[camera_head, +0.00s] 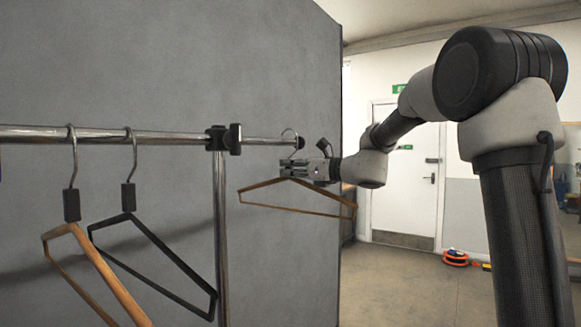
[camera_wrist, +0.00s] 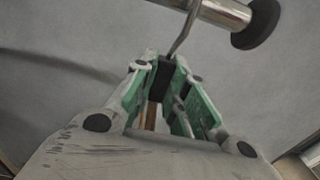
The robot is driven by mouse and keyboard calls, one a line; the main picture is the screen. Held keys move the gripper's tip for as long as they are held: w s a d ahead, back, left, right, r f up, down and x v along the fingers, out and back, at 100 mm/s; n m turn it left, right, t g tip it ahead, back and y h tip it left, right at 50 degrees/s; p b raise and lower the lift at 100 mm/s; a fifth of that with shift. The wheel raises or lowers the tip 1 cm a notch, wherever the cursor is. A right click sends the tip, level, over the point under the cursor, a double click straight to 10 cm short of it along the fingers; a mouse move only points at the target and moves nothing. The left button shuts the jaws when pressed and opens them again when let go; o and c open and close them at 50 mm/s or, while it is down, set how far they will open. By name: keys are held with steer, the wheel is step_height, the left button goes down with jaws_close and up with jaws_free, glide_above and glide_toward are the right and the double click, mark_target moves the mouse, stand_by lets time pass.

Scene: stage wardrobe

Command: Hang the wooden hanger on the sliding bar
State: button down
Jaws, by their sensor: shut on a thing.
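The wooden hanger (camera_head: 335,197) hangs below my gripper (camera_head: 287,168), with its frame spread left and right. My gripper is shut on the dark block at the hanger's neck, also seen between the fingers in the wrist view (camera_wrist: 163,78). The hanger's metal hook rises above the gripper to the short chrome sliding bar (camera_head: 262,141), near its dark end cap. The hook's curve shows above the bar in the head view. In the wrist view the hook (camera_wrist: 178,38) crosses at the bar (camera_wrist: 225,12); I cannot tell whether it rests on it.
A wooden hanger (camera_head: 105,277) and a black hanger (camera_head: 165,250) hang on the rail (camera_head: 95,134) at left. A clamp (camera_head: 222,138) joins the rail to an upright post (camera_head: 221,240). A grey panel (camera_head: 275,60) stands close behind. Open floor lies to the right.

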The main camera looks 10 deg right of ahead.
steer(key=shift+f, duration=1.2)
steer(key=c, duration=1.3)
jaws_free()
steer(key=shift+c, duration=0.2)
